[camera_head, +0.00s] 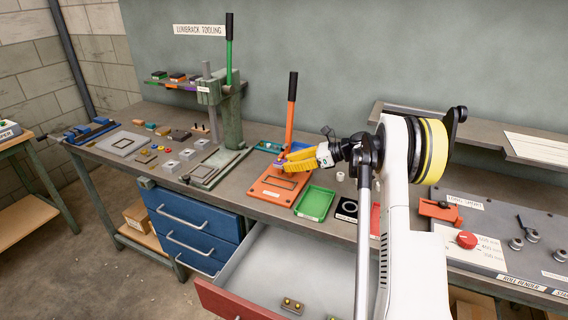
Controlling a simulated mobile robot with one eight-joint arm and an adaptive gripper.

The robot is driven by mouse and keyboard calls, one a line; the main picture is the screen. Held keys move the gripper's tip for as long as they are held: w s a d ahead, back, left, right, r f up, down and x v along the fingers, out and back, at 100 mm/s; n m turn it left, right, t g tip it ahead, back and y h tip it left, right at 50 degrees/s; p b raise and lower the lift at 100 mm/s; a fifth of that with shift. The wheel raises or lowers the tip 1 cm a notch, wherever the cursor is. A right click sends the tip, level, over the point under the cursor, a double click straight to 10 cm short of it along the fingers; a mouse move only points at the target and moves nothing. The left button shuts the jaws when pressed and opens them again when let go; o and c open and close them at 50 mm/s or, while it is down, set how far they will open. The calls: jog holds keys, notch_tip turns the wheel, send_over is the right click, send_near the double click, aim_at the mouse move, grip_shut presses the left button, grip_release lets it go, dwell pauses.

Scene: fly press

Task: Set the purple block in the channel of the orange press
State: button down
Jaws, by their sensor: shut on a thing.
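My gripper (285,162) has yellow fingers and reaches in from the right over the back part of the press. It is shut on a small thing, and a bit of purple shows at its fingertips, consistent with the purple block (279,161). The fingers hide most of it. I cannot tell whether the block touches the press.
A green tray (314,203) sits right of the press, with a dark square plate (347,209) beyond it. A green-handled press (230,110) stands to the left. An open red-fronted drawer (245,303) juts out in front. Blue drawers (190,226) are below.

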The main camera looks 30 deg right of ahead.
aim_at(290, 185)
jog(key=shift+f+b, duration=1.7)
jog(key=shift+f, duration=1.5)
jog(key=shift+f+b, duration=0.5)
jog(key=shift+b, duration=0.35)
dwell(0.5)
jog(key=c, duration=1.1)
grip_release()
jog(key=shift+d, duration=0.1)
jog(key=v, duration=1.2)
jog(key=shift+s, duration=0.1)
